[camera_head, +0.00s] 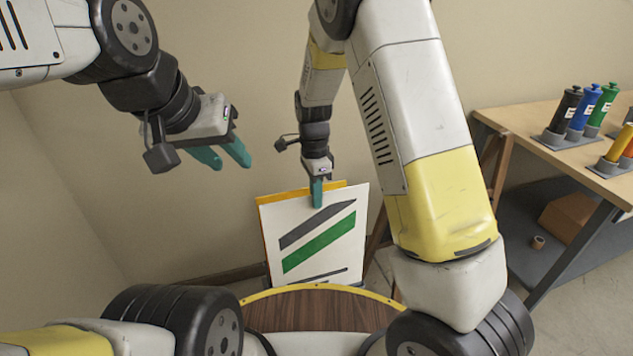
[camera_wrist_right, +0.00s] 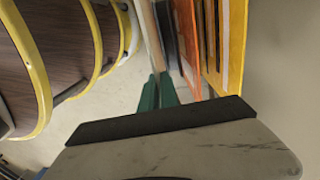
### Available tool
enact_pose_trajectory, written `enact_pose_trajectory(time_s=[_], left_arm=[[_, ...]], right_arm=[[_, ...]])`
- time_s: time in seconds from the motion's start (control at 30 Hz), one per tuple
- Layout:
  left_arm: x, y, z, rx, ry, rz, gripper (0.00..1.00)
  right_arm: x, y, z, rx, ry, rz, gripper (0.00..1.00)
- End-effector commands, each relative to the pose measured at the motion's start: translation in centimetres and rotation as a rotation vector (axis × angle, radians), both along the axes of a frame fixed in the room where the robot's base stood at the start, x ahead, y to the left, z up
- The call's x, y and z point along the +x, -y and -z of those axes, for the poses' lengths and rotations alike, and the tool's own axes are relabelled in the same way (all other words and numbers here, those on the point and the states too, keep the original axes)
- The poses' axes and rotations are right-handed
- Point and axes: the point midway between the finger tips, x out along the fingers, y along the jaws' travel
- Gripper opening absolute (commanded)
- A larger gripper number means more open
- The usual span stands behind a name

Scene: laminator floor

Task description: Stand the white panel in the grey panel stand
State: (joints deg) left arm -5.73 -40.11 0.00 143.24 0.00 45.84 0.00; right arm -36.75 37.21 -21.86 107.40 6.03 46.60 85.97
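The white panel (camera_head: 334,225), with black and green diagonal stripes, hangs upright and slightly tilted below my right gripper (camera_head: 317,194). The green fingers are shut on its top edge. In the right wrist view the fingers (camera_wrist_right: 158,92) pinch the panel's thin edge (camera_wrist_right: 149,38). My left gripper (camera_head: 222,156) is open and empty, up at the left, away from the panel. The grey panel stand cannot be made out clearly; the panel hides much of that area in the head view. I cannot tell whether the panel's lower edge touches the stand.
An orange panel (camera_wrist_right: 188,38) and a yellow-edged panel (camera_wrist_right: 234,45) stand close beside the white panel. A wooden table (camera_head: 540,121) at the right holds several coloured bottles. A box (camera_head: 567,217) sits on its lower shelf. A plain wall is behind.

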Motion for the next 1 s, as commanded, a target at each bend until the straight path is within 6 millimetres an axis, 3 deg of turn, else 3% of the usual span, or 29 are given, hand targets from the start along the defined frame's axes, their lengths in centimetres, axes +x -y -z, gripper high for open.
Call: enact_pose_trajectory(time_s=[1.0], left_arm=[[0.0,0.0,0.0,0.000,0.000,0.000,0.36]], right_arm=[[-0.1,0.1,1.2,0.000,0.000,0.000,0.00]])
